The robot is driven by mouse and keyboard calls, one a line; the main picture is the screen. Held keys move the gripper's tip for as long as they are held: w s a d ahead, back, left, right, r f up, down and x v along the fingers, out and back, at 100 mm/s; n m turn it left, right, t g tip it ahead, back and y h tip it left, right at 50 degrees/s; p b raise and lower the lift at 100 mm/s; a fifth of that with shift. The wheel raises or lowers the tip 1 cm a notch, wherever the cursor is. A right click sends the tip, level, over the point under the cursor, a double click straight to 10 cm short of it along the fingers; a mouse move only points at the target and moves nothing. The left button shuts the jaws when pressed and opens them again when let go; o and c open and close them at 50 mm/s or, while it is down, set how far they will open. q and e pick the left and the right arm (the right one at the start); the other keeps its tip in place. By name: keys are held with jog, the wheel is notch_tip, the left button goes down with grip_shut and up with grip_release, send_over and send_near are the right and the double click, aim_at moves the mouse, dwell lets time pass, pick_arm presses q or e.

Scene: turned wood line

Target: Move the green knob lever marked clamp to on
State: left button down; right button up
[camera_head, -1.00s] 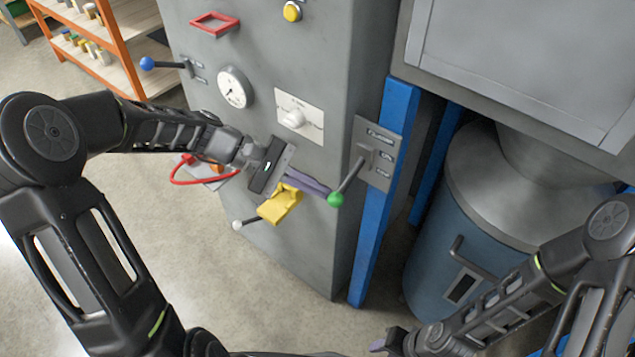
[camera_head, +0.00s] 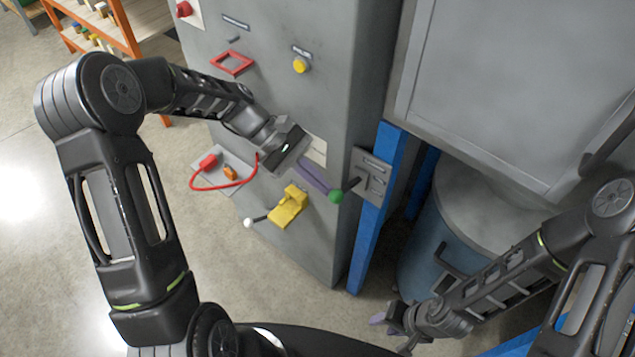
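The green knob (camera_head: 336,196) is at the end of a dark lever that comes out from a grey labelled plate (camera_head: 372,163) beside the blue post. The lever points left and slightly down. The small words on the plate are too small to read. My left gripper (camera_head: 322,182) comes in from the upper left, with its purple finger reaching right up to the knob. The finger seems to touch the knob, but I cannot tell if it grips it. My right gripper (camera_head: 388,325) is low, in front of the blue drum, away from the lever.
A yellow latch piece (camera_head: 289,206) and a white-knobbed lever (camera_head: 249,222) sit below my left gripper. A red cable (camera_head: 222,187) loops on the left.

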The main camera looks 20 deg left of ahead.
pick_arm(q)
jog(key=shift+r, duration=0.1)
jog(key=shift+r+p, duration=0.6)
jog(key=shift+r, duration=0.1)
jog(key=s+v, duration=0.1)
jog(key=v, duration=0.6)
jog(key=shift+w+a+r+b, duration=0.2)
jog(key=shift+w+a+b, duration=0.15)
jog(key=shift+w+b, duration=0.15)
